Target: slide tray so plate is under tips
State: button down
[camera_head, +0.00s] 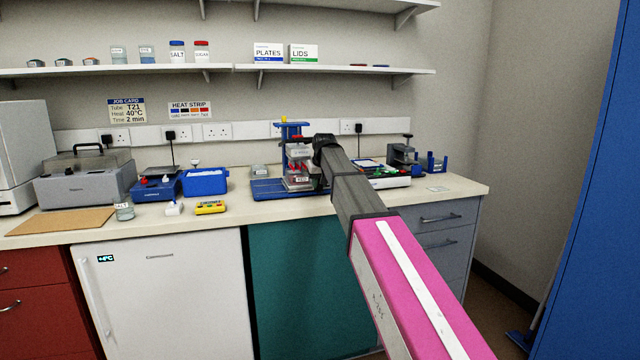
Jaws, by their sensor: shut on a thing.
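A blue pipette stand (283,133) with an upright column stands at the back of the bench, on a wide blue base (264,190). A pale head block (299,152) sits on it, with small red parts below. A light tray or plate piece (298,184) with a red label lies low in front of the column. My gripper (318,180) is at the right side of this piece, low over the base. It appears shut on the tray's edge, but my wrist hides most of the contact. I cannot tell how the plate lines up under the tips.
A blue ice box (205,182), a yellow block (210,208) and a grey lidded machine (85,178) stand to the left. A white-edged device (388,181) and a grey instrument (402,155) stand to the right. A shelf (340,71) hangs above.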

jog(key=s+a, duration=0.1)
jog(key=a, duration=0.3)
jog(key=s+a, duration=0.1)
jog(key=a, duration=0.3)
jog(key=s+a, duration=0.1)
jog(key=a, duration=0.3)
jog(key=shift+s, duration=0.2)
jog(key=c, duration=1)
grip_release()
jog(key=shift+a, duration=0.1)
jog(key=shift+o, duration=0.2)
jog(key=v, duration=1.1)
jog(key=shift+s+f, duration=0.1)
jog(key=shift+s, duration=0.05)
